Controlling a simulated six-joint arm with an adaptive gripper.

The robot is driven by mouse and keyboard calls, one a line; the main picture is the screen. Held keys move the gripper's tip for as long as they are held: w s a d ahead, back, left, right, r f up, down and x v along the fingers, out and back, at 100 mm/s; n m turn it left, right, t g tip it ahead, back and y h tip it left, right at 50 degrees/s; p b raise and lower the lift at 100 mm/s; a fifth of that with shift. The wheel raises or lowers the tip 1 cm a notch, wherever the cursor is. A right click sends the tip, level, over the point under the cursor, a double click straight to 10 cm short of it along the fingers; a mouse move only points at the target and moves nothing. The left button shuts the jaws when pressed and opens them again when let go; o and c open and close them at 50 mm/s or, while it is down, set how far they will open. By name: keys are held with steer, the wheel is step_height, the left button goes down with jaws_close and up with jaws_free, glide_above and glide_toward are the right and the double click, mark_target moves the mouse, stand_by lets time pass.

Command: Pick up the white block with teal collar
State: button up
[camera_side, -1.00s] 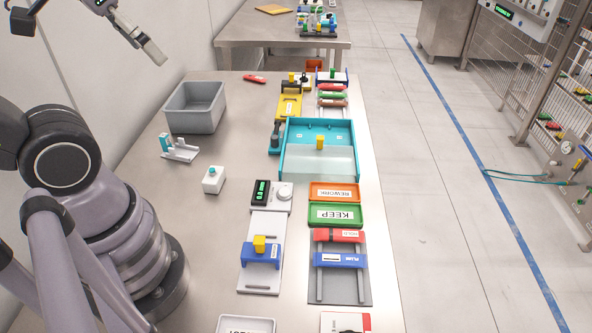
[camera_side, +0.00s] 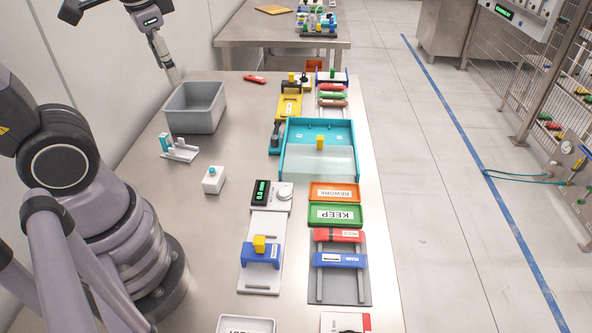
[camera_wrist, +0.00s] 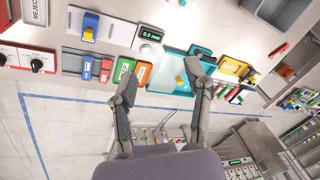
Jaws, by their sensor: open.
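A small white block with a round teal top (camera_side: 213,181) stands upright on the steel table in the side view, left of the scale. Behind it to the left, a pale stand (camera_side: 181,152) carries an upright piece with teal on it (camera_side: 165,144). I cannot tell for certain which of the two is the named block. My gripper (camera_side: 174,77) is raised behind the grey bin, well away from both. In the wrist view my gripper (camera_wrist: 158,64) has its two fingers wide apart with nothing between them.
The grey bin (camera_side: 194,107) stands near my gripper. A scale (camera_side: 272,195), a teal tray (camera_side: 318,125), a green KEEP tray (camera_side: 335,215) and an orange REWORK tray (camera_side: 335,192) line the table's right side. The table around the white block is clear.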

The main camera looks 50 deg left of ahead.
steer(key=w+a+f+m+g+y, duration=0.2)
steer(key=w+f+m+g+y, duration=0.15)
steer(key=f, duration=0.35)
steer(key=m+y, duration=0.7)
steer(key=m, duration=0.3)
glide_toward(213, 171)
step_height(213, 171, up, 6)
steer(key=s, duration=0.1)
steer(key=f+m, duration=0.1)
steer(key=f, duration=0.1)
steer(key=f+m+t, duration=0.1)
steer(key=f, duration=0.1)
steer(key=s+a+f+m+t+y, duration=0.1)
steer(key=f+m, duration=0.1)
steer(key=shift+f+t, duration=0.25)
steer(key=shift+f, duration=0.15)
steer(key=x, duration=0.7)
steer(key=shift+w+a+f, duration=0.1)
steer(key=shift+f, duration=0.2)
jaws_close()
